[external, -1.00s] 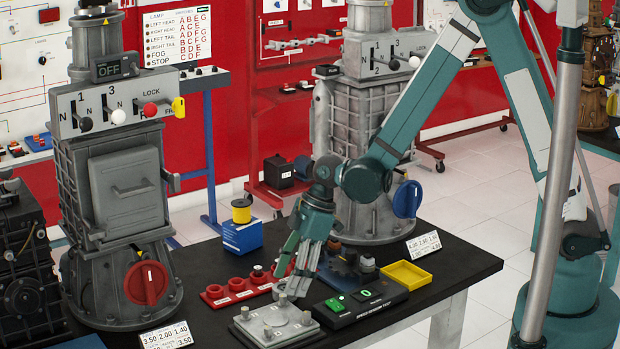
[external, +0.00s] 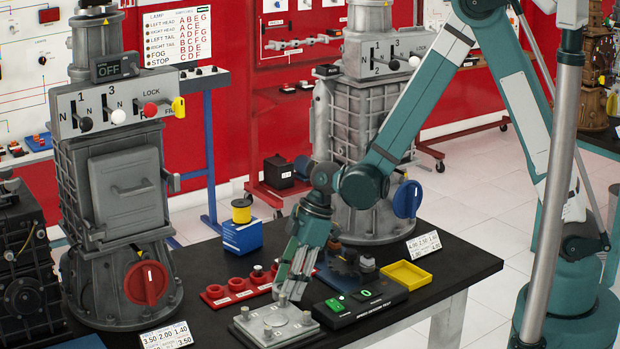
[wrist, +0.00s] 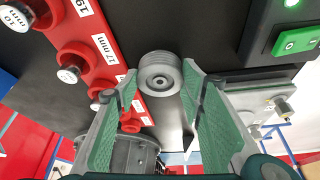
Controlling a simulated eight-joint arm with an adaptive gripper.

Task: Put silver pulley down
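The silver pulley (wrist: 158,73) is a small grey grooved disc in the wrist view, between the tips of my gripper (wrist: 160,76). Both green-padded fingers reach its sides, and my gripper looks shut on it. In the external view my gripper (external: 290,298) points down at the back edge of a grey metal plate (external: 272,326); the pulley there is small and mostly hidden by the fingers. The plate with its pegs also shows at right in the wrist view (wrist: 262,100). I cannot tell whether the pulley touches anything below.
A red holder (external: 240,290) with labelled round sockets lies left of my gripper. A black box with a green switch (external: 358,305) is close on the right. A yellow tray (external: 407,275) is farther right.

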